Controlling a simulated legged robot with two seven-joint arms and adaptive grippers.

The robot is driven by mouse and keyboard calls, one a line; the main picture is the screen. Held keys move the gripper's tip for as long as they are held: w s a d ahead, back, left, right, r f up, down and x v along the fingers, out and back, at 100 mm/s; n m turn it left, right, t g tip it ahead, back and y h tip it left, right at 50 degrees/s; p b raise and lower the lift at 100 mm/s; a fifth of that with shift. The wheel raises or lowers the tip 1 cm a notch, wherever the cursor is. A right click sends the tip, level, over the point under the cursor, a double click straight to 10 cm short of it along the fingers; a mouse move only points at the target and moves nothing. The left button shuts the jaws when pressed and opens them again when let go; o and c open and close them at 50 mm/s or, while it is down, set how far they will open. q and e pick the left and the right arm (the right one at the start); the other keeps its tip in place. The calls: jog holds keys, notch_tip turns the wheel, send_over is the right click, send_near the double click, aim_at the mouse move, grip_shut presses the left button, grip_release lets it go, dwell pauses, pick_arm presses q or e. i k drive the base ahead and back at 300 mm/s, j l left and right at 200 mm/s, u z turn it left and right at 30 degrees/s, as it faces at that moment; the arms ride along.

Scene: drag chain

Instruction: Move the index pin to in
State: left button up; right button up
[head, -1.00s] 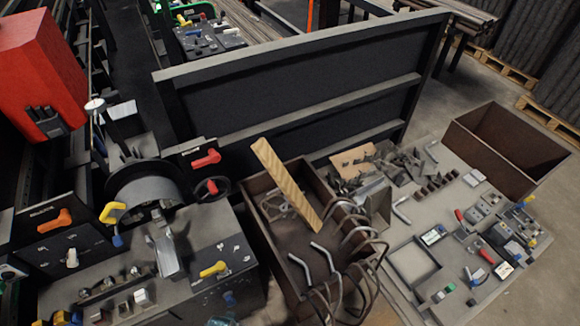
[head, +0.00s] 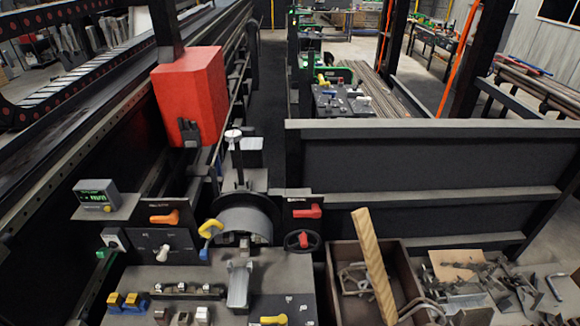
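I cannot tell for certain which part is the index pin. On the machine on the left, a grey half-round die (head: 246,222) stands behind a light metal channel piece (head: 238,284). A yellow handle (head: 210,230) with a blue tip sits at the die's left. A thin upright rod with a round pale top (head: 233,136) stands behind the die. An orange lever (head: 165,217) is on the black panel at left, and a red lever (head: 308,212) is at right. A yellow lever (head: 273,320) shows at the bottom edge. Neither gripper is in view.
A brown bin (head: 408,285) with a leaning wooden strip (head: 374,262) is at right, beside loose metal parts. A dark barrier (head: 430,165) runs behind the bin. A small display (head: 96,196) is at left.

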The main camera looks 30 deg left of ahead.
aim_at(204, 254)
jog(key=u, duration=1.75)
